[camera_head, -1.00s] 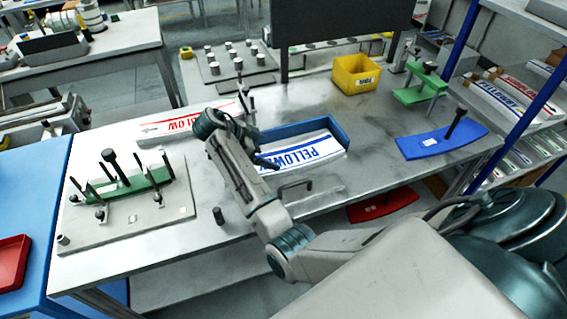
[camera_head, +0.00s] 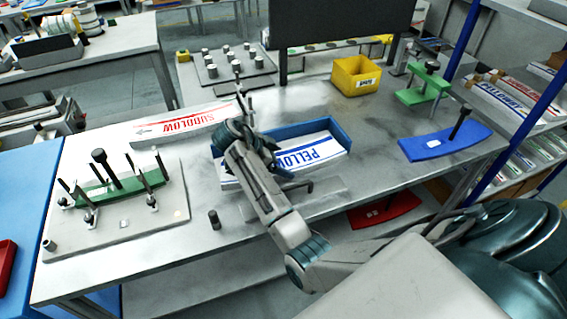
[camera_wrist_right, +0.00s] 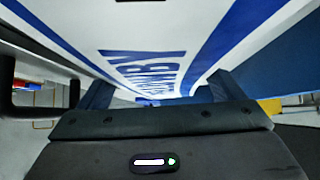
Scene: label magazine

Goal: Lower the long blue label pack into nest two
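A long white label pack with blue stripes and blue lettering (camera_head: 318,151) lies in the blue tray (camera_head: 338,130) at the middle of the table. My right gripper (camera_head: 268,160) is over the pack's left part and hides some of its lettering. In the right wrist view, the white-and-blue pack (camera_wrist_right: 150,60) is close, and the two fingers (camera_wrist_right: 158,92) stand apart at its two sides. Whether they press on it cannot be told. My left gripper is out of view. No nest is marked with a readable number.
A red-lettered pack (camera_head: 185,124) lies to the left of the tray. A plate with black posts and a green block (camera_head: 115,222) is at the left. A yellow bin (camera_head: 356,76), a blue curved plate (camera_head: 445,142) and a green stand (camera_head: 424,88) are at the right.

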